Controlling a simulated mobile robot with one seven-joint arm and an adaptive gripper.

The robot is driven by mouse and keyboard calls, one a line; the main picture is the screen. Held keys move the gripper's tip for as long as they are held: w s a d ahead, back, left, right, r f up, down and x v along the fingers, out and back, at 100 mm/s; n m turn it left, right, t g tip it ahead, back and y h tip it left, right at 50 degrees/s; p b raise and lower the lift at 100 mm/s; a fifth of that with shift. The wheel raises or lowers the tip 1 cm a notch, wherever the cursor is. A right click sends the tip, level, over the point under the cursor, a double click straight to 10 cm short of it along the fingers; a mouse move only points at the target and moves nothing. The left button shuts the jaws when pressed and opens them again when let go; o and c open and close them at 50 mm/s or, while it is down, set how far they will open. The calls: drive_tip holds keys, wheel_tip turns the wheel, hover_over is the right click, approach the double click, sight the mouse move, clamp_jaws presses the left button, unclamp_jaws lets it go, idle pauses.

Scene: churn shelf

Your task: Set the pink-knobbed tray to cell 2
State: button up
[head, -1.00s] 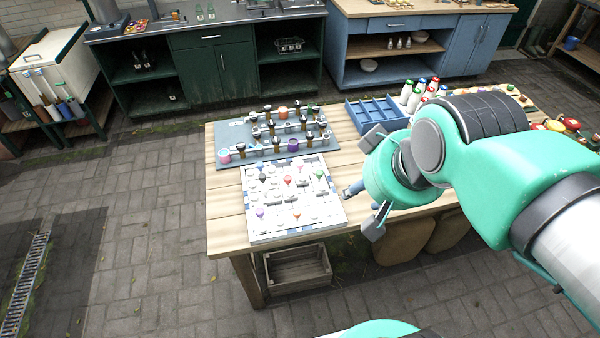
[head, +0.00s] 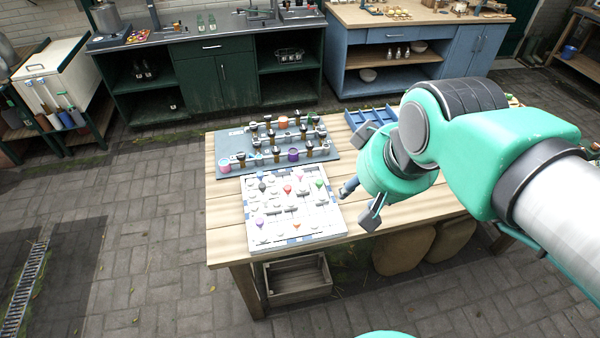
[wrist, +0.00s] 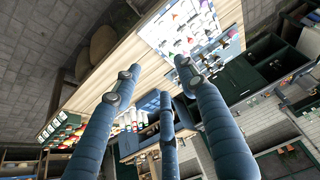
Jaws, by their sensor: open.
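A white board (head: 308,233) with blue-grey edge marks lies on the near left part of the wooden table. It carries small pale pieces with coloured cone knobs. I cannot tell for sure which is the pink one, and cell numbers are unreadable. My gripper (head: 358,184) is open and empty, just right of the board and above the table. In the wrist view, its spread fingers (wrist: 158,82) have nothing between them, and the board (wrist: 180,32) lies beyond them.
A grey-blue rack (head: 232,142) with several dark pegs and coloured pots stands behind the board. A blue divided tray (head: 372,112) is at the back, partly behind my arm. Bare tabletop (head: 400,214) lies right of the board. A wooden crate (head: 297,280) sits below the table.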

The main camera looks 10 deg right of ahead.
drive_tip(key=w+n+g, duration=0.2)
drive_tip(key=w, duration=1.1)
drive_tip(key=n+g+p, duration=0.1)
drive_tip(key=n+g, duration=0.2)
drive_tip(key=n, duration=0.4)
hover_over(300, 172)
wheel_tip(300, 172, down, 24)
drive_tip(key=r, duration=0.1)
drive_tip(key=shift+f, duration=0.25)
drive_tip(key=shift+f, duration=0.1)
wheel_tip(300, 172, down, 14)
drive_tip(key=shift+r+b, duration=0.2)
drive_tip(key=shift+b, duration=0.55)
